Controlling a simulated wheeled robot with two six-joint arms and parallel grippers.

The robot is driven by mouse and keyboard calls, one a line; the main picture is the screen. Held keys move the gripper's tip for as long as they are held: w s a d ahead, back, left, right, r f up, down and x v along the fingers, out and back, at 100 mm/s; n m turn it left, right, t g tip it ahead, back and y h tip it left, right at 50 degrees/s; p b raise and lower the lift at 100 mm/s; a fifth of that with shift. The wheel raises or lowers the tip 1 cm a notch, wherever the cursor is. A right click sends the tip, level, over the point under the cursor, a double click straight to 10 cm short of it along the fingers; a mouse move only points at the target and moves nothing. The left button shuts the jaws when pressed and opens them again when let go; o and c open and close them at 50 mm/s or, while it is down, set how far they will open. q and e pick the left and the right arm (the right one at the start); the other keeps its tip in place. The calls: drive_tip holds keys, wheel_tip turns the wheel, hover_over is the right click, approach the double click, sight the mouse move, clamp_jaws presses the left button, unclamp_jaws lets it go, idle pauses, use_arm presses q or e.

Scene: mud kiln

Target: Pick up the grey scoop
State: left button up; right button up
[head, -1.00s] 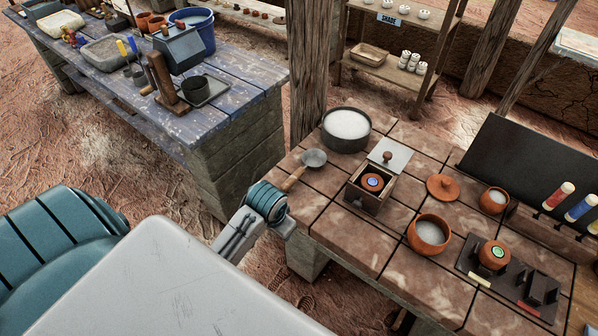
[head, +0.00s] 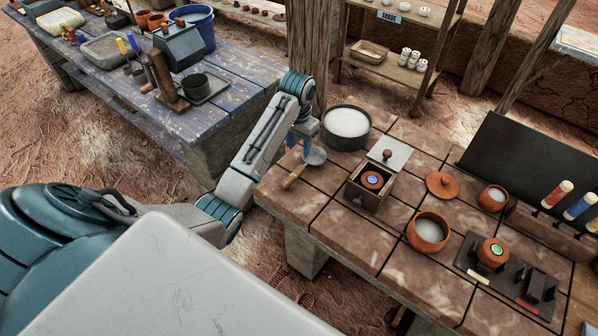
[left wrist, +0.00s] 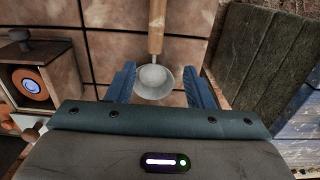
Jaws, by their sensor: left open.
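The grey scoop (head: 315,157) lies on the tiled table (head: 350,237), near its far left corner. Its wooden handle (head: 294,176) points toward the table's near left edge. My left gripper (head: 303,141) is above the scoop's bowl end. In the left wrist view the scoop's round bowl (left wrist: 154,82) shows between the two blue fingers of my left gripper (left wrist: 160,86), which are apart. The handle runs up and away from the bowl there. I see no contact between the fingers and the scoop. My right gripper does not show.
A dark pot of white powder (head: 346,124) stands just right of my left gripper. A wooden box with an open lid (head: 368,190) is close to the scoop's right. The tiles left of the box, around the scoop handle, are clear.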

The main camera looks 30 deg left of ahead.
use_arm(q)
hover_over(299, 169)
drive_tip(key=f, duration=0.3)
drive_tip(key=f+p, duration=0.1)
drive_tip(key=shift+w+a+f, duration=0.25)
drive_tip(key=shift+a+f, duration=0.1)
drive_tip(key=f, duration=0.1)
drive_tip(key=f+p, duration=0.1)
drive_tip(key=f, duration=0.1)
drive_tip(key=f+p, duration=0.1)
drive_tip(key=shift+s+d+f, duration=0.25)
drive_tip(key=shift+d+f, duration=0.1)
drive_tip(key=shift+f, duration=0.35)
clamp_jaws()
